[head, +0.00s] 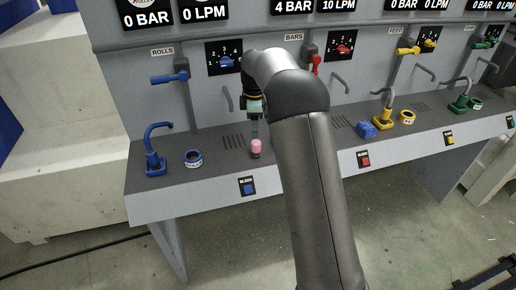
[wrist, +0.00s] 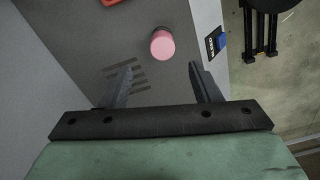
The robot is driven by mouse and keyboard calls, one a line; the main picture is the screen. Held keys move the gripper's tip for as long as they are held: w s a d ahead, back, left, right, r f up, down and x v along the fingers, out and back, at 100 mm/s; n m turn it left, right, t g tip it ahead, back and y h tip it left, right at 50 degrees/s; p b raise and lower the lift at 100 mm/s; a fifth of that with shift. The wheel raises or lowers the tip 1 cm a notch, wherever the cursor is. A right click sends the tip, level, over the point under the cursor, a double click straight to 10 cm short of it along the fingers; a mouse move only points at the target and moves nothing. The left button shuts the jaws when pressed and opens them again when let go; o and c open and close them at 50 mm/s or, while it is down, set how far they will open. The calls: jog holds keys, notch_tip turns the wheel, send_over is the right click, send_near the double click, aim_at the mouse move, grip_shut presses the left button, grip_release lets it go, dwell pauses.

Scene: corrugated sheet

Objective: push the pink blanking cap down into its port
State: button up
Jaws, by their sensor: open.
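The pink blanking cap (head: 256,145) stands upright on the grey ledge of the console, with a small dark part under it that is probably its port. In the wrist view the pink cap (wrist: 162,45) is a round pink top just beyond my fingertips. My gripper (head: 254,132) is close to the cap in the head view, and my arm covers the ledge right of it. In the wrist view my gripper (wrist: 161,68) is open, its two fingers apart with nothing between them. How deep the cap sits cannot be seen.
A blue bleed button (head: 248,188) is on the front face below the cap. Right of my arm are a blue lump (head: 367,130) and a yellow tap (head: 384,115).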

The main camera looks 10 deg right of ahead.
aim_at(256, 149)
notch_tip(256, 149, down, 6)
jog(key=shift+d+f+p, duration=0.1)
jog(key=shift+p, duration=0.25)
jog(key=shift+s+f+p, duration=0.2)
jog(key=shift+f+p, duration=0.65)
jog(key=shift+f, duration=1.7)
jog(key=c, duration=1.1)
